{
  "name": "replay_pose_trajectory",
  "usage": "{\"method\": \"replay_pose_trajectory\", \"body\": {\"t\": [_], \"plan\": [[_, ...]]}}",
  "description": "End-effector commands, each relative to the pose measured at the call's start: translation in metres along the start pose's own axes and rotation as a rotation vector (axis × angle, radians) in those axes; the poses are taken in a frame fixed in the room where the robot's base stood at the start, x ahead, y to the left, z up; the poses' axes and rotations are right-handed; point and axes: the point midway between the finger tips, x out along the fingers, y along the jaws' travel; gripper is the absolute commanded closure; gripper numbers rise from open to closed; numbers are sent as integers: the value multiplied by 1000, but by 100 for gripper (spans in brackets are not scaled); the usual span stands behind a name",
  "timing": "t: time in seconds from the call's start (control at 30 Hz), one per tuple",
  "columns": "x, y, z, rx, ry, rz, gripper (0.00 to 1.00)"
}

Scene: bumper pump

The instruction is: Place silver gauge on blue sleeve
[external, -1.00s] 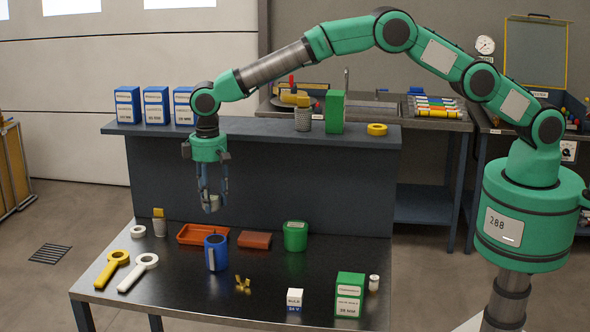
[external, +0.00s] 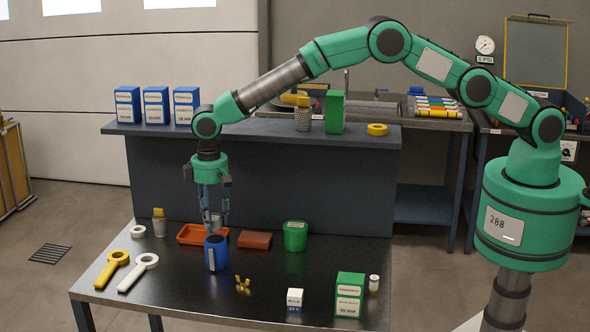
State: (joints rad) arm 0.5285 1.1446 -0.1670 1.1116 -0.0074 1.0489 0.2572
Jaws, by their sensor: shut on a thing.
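The blue sleeve (external: 216,257) stands upright on the dark table, left of the middle. My gripper (external: 215,226) points down, shut on the silver gauge (external: 216,219), a small grey piece partly hidden by the fingers. The fingertips and the gauge are just above the sleeve's top in the picture. I cannot tell whether the gauge touches the sleeve or is still apart from it.
A red-orange tray (external: 190,236) lies behind the sleeve, with a brown block (external: 254,240) and a green cup (external: 295,237) to the right. Yellow and white ring-ended tools (external: 139,272) lie left. Brass wing piece (external: 243,285) is in front. The table's front middle is mostly clear.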

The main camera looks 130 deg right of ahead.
Motion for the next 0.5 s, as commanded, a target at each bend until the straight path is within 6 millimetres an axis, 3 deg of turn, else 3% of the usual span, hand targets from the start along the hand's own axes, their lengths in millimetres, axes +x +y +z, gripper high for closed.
{"method": "replay_pose_trajectory", "body": {"t": [0.17,0.5], "plan": [[4,0,0,0,-1,0,88],[36,0,1,0,-1,0,88]]}}
